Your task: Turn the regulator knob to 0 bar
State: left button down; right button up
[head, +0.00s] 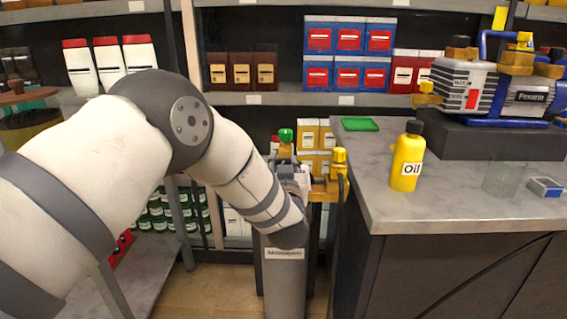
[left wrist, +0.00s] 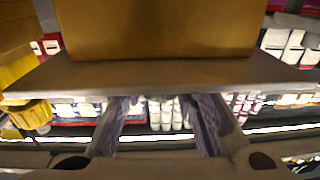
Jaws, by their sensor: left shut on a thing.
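The gas cylinder (head: 284,285) stands upright on the floor left of the counter, with a label on its front. A green knob (head: 286,135) shows at its top. The yellow brass-coloured regulator (head: 325,190) is to the right of the cylinder top. My left gripper (head: 292,178) is at the regulator, and my wrist partly covers it. In the left wrist view my two fingers (left wrist: 160,105) reach to a grey part (left wrist: 165,75) in front of a large brass-coloured block (left wrist: 155,28). The gripper is shut on the regulator knob; the knob's marking and pressure reading cannot be read. My right gripper is out of view.
The grey counter (head: 420,205) is close on the right, with a yellow oil bottle (head: 407,160), a green tray (head: 360,124), a glass beaker (head: 502,180) and a pump (head: 480,85). Shelves with boxes stand behind. A low bench (head: 155,260) is at left.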

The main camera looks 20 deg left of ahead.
pick_arm(q)
jog(key=shift+f+n+g+y, duration=0.15)
jog(key=shift+n+g+y, duration=0.35)
jog(key=shift+n+y, duration=0.5)
jog(key=shift+y, duration=0.6)
jog(key=c, duration=1.2)
grip_release()
jog(key=shift+c, duration=0.2)
jog(key=v, duration=1.2)
jog(key=shift+r, duration=0.3)
